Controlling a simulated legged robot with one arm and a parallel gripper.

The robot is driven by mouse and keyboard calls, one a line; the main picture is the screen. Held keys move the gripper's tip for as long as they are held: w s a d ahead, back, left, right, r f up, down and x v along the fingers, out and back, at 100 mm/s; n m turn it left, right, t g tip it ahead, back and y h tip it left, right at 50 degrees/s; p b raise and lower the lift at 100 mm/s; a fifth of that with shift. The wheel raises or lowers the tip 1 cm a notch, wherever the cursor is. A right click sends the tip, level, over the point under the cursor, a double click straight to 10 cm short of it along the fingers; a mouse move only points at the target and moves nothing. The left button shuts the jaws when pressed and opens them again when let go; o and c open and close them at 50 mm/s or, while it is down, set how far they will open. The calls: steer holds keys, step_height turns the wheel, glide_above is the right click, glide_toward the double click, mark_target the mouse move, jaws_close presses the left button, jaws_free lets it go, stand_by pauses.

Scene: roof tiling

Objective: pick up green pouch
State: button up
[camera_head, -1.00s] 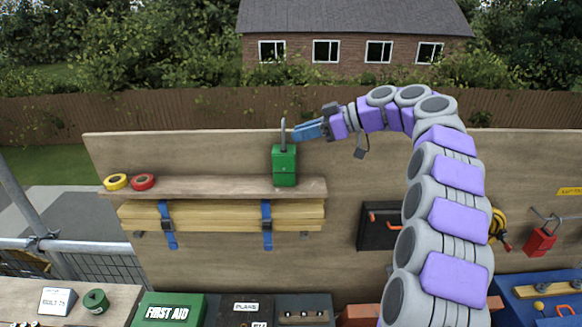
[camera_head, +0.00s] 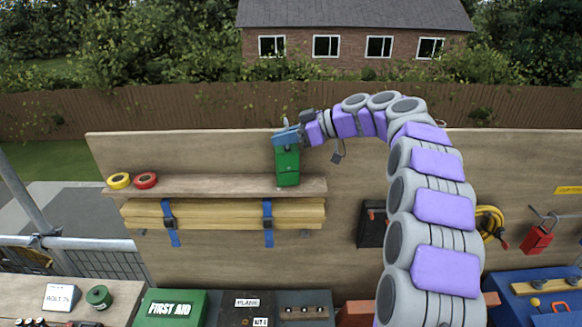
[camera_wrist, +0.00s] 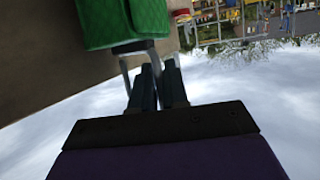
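The green pouch (camera_head: 287,167) stands upright on the wooden shelf (camera_head: 220,187), near its right end. My gripper (camera_head: 285,136) is at the top of the pouch, coming from the right, and covers the pouch's handle in the head view. In the wrist view the quilted green pouch (camera_wrist: 125,22) is at the top left. Its grey handle (camera_wrist: 125,72) shows on both sides of my dark fingers (camera_wrist: 158,85). The fingers lie close together. I cannot tell whether they grip the handle, since its far part is hidden behind them.
Yellow tape (camera_head: 119,181) and red tape (camera_head: 146,180) lie at the shelf's left end. Strapped timber (camera_head: 215,215) hangs below. A green first aid box (camera_head: 170,308) is on the bench beneath. The wooden board (camera_head: 345,165) is right behind the pouch.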

steer(key=shift+a+f, duration=0.1)
steer(key=shift+a, duration=1.2)
jaws_close()
steer(key=shift+d, duration=0.8)
steer(key=shift+a, duration=0.25)
steer(key=shift+w, duration=0.1)
